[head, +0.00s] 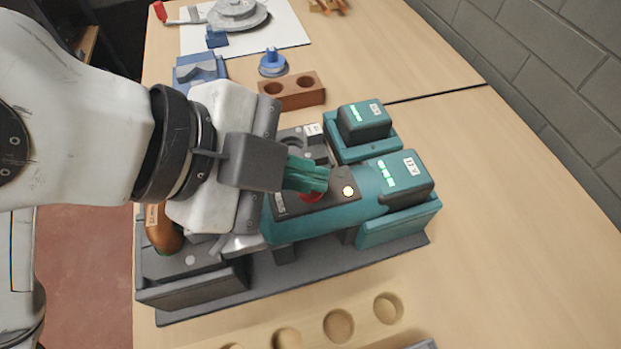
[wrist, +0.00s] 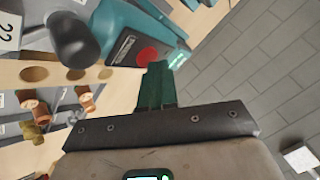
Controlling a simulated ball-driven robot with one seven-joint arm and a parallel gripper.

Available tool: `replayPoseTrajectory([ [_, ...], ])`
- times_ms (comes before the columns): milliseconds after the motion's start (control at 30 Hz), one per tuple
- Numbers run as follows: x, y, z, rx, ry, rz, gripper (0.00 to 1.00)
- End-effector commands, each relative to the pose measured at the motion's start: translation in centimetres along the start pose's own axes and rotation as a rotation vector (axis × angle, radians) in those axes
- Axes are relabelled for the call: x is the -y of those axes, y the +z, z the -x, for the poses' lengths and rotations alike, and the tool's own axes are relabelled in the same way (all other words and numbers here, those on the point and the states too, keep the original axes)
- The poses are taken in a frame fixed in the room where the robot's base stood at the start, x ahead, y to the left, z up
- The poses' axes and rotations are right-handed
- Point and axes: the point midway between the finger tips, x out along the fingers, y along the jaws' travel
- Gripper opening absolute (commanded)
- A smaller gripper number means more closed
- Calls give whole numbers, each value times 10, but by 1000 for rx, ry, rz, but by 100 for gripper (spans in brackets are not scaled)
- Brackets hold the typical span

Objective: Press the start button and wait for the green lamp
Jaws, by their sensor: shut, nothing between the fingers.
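A teal machine (head: 375,182) on a dark grey base carries a dark control panel (head: 335,192). A red button (head: 311,197) is on the panel, partly covered by my fingers; it also shows in the wrist view (wrist: 148,57). My gripper (head: 308,176), with green fingers, is shut and empty over the panel beside the red button. The fingertips (wrist: 156,68) lie just below the button in the wrist view. Contact cannot be told, and any button under the fingers is hidden.
Two dark blocks with green light bars sit in teal holders, one at the machine's right end (head: 405,180) and one behind (head: 364,122). A wooden rack with holes (head: 362,322) lies in front. A brown two-hole block (head: 300,92) stands behind. The table's right side is clear.

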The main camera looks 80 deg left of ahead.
Motion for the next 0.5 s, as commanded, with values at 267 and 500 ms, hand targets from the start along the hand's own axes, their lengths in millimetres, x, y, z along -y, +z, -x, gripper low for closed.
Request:
replayPoseTrajectory([
  [267,0,0,-1,1,1,1,0],
  [500,3,-3,3,0,1,0,0],
])
